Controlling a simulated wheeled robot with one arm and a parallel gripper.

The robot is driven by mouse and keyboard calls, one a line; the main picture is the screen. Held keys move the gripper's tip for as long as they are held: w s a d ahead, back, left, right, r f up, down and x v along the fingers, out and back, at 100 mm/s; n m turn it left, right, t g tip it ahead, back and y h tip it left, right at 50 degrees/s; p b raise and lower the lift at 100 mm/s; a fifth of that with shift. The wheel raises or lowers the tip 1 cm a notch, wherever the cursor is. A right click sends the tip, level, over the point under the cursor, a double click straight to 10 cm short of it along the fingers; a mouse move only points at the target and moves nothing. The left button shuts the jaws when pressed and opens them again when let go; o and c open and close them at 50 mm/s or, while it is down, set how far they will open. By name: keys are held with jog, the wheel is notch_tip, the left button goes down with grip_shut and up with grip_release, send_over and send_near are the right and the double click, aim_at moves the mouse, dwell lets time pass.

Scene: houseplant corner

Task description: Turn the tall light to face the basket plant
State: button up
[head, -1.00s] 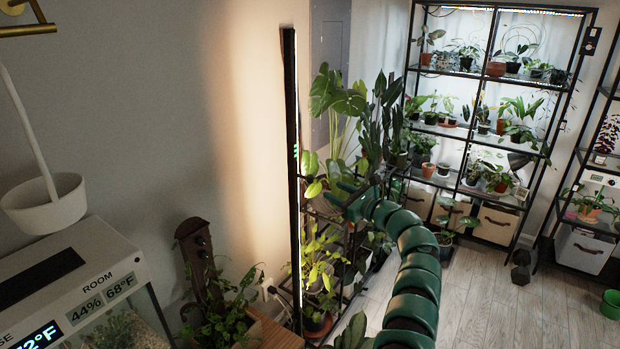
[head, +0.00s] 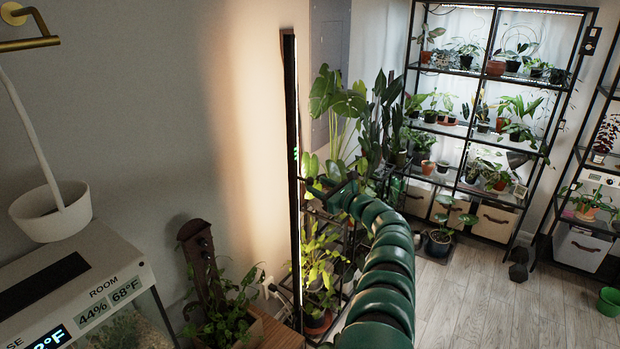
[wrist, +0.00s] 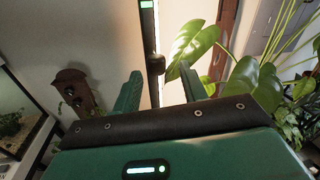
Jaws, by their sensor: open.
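The tall light (head: 293,180) is a thin black upright bar close to the wall, and its glow falls on the wall and along its edge. In the wrist view the light (wrist: 149,35) stands upright between my fingertips, with a dark knob (wrist: 156,64) on it. My gripper (wrist: 160,82) is open, one green finger on each side of the pole; I cannot tell whether either touches it.
Large-leaved plants (head: 338,100) crowd the right side of the light. A glass tank (head: 75,285) and a white pot (head: 52,212) stand at left. A black plant shelf (head: 480,128) is at the back. The wooden floor (head: 470,300) at right is mostly clear.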

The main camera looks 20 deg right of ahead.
aim_at(312, 180)
jog(key=shift+p+x, duration=0.4)
jog(key=shift+x, duration=1.25)
jog(key=shift+w+a+r, duration=0.2)
jog(key=shift+w+a, duration=0.05)
jog(key=shift+a, duration=0.2)
grip_shut()
